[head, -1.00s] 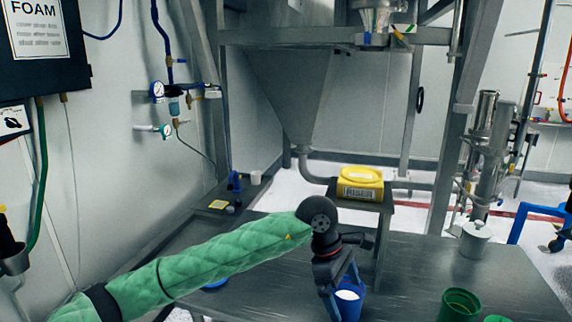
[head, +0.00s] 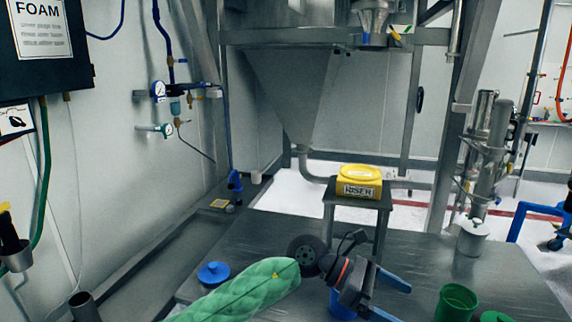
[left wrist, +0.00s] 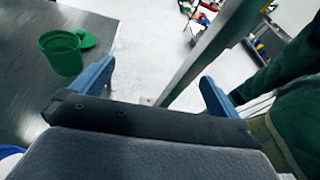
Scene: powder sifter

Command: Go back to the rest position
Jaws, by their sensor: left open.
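My left gripper (head: 393,299) is above the metal table near its front edge, with its two blue fingers spread apart and nothing between them. The open fingers also show in the left wrist view (left wrist: 156,78), over the table's edge and floor. A blue cup (head: 341,308) stands on the table just left of the fingers, mostly hidden behind the gripper body and apart from the fingers. My right gripper is in neither current view.
A green cup (head: 456,303) and green lid (head: 496,317) are right of the gripper. A blue lid (head: 214,273) lies left. A yellow container (head: 360,182) sits on a small stand behind. A metal canister (head: 473,238) stands at the right rear. The table's middle right is clear.

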